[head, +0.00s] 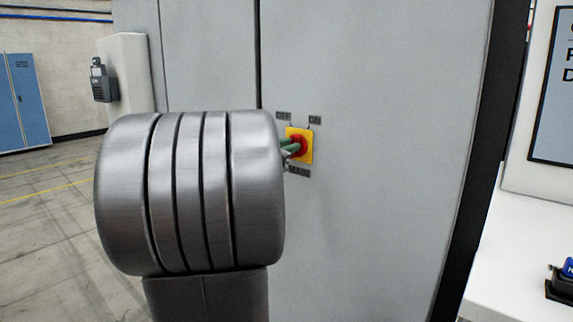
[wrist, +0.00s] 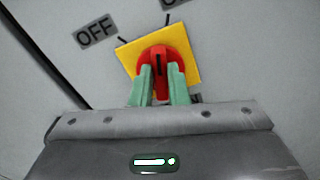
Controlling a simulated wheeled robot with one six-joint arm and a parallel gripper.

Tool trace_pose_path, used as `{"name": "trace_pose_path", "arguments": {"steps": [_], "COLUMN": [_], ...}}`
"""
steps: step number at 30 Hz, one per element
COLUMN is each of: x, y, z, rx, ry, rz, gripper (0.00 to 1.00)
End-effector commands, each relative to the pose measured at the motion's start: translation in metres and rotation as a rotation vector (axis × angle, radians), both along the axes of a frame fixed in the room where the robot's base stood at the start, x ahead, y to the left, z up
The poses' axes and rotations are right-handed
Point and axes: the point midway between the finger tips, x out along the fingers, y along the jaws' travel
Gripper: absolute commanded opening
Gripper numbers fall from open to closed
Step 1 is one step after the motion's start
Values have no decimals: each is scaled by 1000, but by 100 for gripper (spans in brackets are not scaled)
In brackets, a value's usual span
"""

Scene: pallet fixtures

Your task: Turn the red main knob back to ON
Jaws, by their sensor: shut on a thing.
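The red main knob (head: 299,145) sits on a yellow square plate (head: 306,157) on the grey cabinet door. In the head view my arm partly hides the knob. In the wrist view the red knob (wrist: 160,53) is seen close up, its black line pointing upward between the two tick marks, nearer the ON side. My gripper (wrist: 160,72) has its green fingers shut on the knob's grip, one on each side. The OFF label (wrist: 97,31) is at upper left; the ON label is cut off at the top edge.
The grey cabinet door (head: 390,150) is flat and clear right of the plate. A white console (head: 525,230) stands at the right, a blue locker (head: 22,100) far left.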

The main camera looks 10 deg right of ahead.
Motion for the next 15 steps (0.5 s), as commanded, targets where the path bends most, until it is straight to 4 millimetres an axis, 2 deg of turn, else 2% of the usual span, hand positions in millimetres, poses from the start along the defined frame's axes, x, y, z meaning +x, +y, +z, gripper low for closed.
{"name": "trace_pose_path", "arguments": {"steps": [1,15], "x": [0,-1], "y": [0,-1], "z": [-6,-2], "rx": [20,137], "ry": [-28,-176], "rz": [1,0], "gripper": [0,0]}}
